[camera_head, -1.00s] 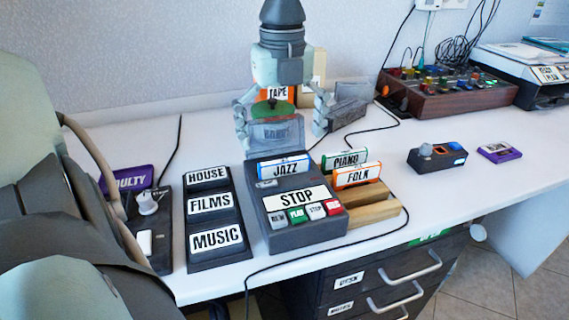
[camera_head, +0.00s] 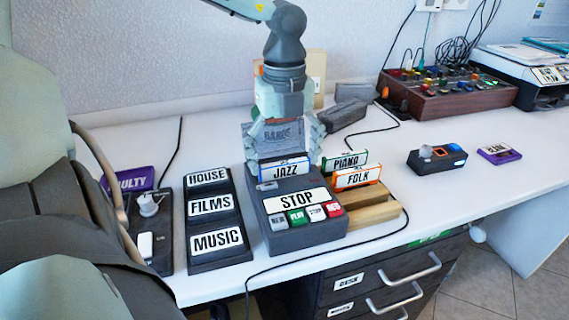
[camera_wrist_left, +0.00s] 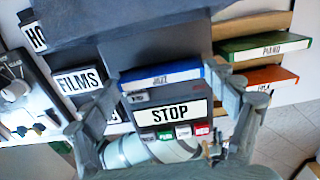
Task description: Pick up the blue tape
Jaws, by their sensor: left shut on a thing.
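The blue tape labelled JAZZ (camera_head: 284,168) stands in the slot at the back of the grey tape player (camera_head: 300,222). It also shows in the left wrist view as a blue bar (camera_wrist_left: 160,76). My left gripper (camera_head: 284,154) is above and behind the tape, its two fingers at the tape's two ends. In the left wrist view the gripper (camera_wrist_left: 172,78) is shut on the tape, which spans between the fingertips. My right gripper is not in view.
The green PIANO tape (camera_head: 345,161) and orange FOLK tape (camera_head: 357,177) stand close to the right on a wooden rack (camera_head: 372,214). A HOUSE, FILMS, MUSIC panel (camera_head: 213,216) is to the left.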

